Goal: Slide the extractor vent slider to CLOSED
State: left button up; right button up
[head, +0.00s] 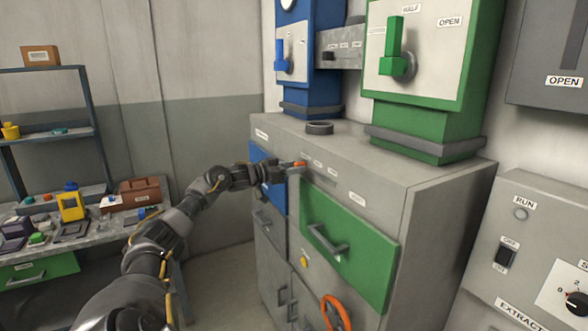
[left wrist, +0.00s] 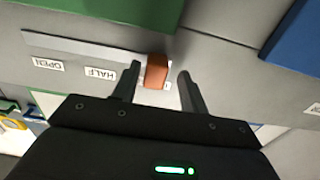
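The slider's orange knob (head: 299,163) is on the front of the grey cabinet, near the left end of its strip. In the left wrist view the knob (left wrist: 156,72) stands at the strip's right end, past the upside-down OPEN (left wrist: 48,65) and HALF (left wrist: 100,73) labels. A label behind the knob is mostly covered and I cannot read it. My left gripper (left wrist: 157,88) is open, with one finger on each side of the knob. The left-hand finger is close to it and a gap shows at the other. My right gripper is not in view.
A green drawer (head: 345,250) with a grey handle is below the strip. An orange handwheel (head: 336,314) is lower down. Blue and green lever units (head: 415,50) stand on top of the cabinet. A cluttered bench (head: 95,235) is at the left.

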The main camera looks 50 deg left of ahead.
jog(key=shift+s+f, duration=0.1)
pick_arm(q)
jog(key=b+v, duration=0.5)
jog(key=v, duration=0.5)
jog(key=shift+s, duration=0.4)
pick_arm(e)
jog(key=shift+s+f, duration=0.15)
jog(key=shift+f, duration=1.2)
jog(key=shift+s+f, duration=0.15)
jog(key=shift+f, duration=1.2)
pick_arm(q)
jog(key=shift+a, duration=0.1)
